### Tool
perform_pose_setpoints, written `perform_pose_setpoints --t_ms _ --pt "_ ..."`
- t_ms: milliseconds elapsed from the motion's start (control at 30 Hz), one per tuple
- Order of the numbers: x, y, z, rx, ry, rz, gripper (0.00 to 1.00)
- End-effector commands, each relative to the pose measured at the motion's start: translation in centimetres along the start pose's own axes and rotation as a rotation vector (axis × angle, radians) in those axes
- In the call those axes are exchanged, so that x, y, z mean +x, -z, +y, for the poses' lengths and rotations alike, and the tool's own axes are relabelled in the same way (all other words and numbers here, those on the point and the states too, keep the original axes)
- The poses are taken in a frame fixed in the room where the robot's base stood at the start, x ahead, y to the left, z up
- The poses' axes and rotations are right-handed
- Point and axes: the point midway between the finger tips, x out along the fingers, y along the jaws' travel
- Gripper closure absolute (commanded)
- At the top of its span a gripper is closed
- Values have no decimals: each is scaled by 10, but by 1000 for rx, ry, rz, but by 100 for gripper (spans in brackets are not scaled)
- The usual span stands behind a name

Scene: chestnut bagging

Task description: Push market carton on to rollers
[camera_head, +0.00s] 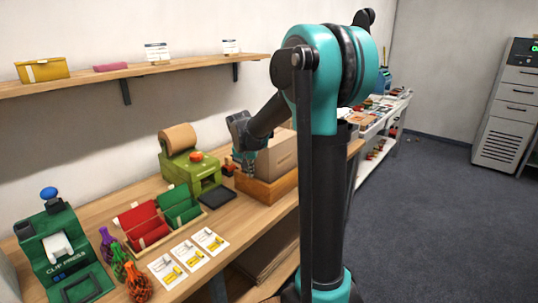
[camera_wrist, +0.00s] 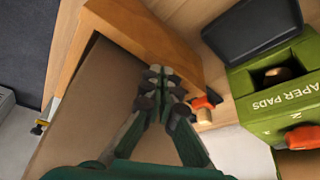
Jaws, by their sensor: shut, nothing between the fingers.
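A brown cardboard carton (camera_head: 277,154) stands at the far end of the bench, in or just behind a low orange-wood tray (camera_head: 267,190). In the wrist view the carton's plain brown face (camera_wrist: 90,100) fills the left and middle, with the tray's wooden rim (camera_wrist: 140,32) beyond it. My gripper (camera_head: 246,160) is at the carton's left side. In the wrist view its fingertips (camera_wrist: 165,90) are together and empty, over or against the carton's edge; I cannot tell if they touch. I cannot make out any rollers. My arm hides part of the bench's far end.
A green paper pad dispenser (camera_head: 191,172) and a black pad (camera_head: 217,198) stand close left of the tray. A white stocked rack (camera_head: 385,122) stands beyond. Dark floor lies right.

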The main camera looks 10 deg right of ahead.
Motion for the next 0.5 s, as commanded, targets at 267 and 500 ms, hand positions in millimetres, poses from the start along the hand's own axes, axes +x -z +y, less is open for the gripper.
perform_pose_setpoints --t_ms 267,500 --pt "0 1 0 0 0 0 100" --pt "4 10 6 0 0 0 100"
